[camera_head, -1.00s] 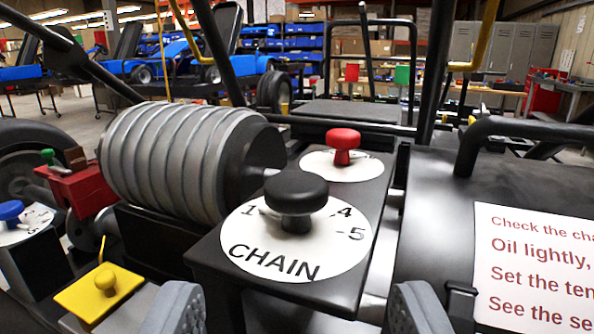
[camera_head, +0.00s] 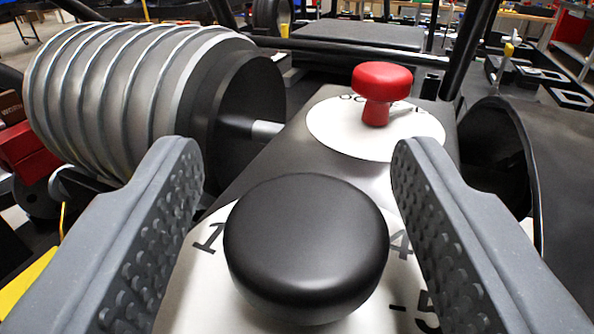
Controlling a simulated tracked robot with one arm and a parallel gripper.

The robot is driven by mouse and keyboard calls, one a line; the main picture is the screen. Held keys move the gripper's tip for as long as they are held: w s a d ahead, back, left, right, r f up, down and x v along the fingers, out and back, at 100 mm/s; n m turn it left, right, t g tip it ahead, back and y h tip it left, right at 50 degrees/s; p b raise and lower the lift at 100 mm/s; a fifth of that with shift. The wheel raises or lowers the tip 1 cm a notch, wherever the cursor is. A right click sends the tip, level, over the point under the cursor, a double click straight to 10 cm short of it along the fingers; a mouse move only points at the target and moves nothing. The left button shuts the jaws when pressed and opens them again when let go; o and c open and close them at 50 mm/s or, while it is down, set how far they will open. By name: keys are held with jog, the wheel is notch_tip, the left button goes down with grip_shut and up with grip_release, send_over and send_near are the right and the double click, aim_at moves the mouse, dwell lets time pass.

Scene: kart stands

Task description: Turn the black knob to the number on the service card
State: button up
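The black knob (camera_head: 306,245) stands on a white round dial (camera_head: 195,290) in the lower middle of the view. The numbers 1, 4 and part of a 5 show around it; the knob hides the other marks and any pointer. My gripper (camera_head: 297,165) is open, with one grey ridged finger on each side of the knob and a gap on both sides. The fingertips reach out past the knob's far edge in the picture. The service card is not in view now.
A red knob (camera_head: 381,90) on its own white dial (camera_head: 335,125) stands just beyond the black knob. A large grey ribbed cylinder (camera_head: 135,105) is at the upper left. A yellow plate (camera_head: 25,285) shows at the lower left edge.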

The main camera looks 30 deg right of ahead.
jog(key=c, duration=0.8)
jog(key=shift+c, duration=0.2)
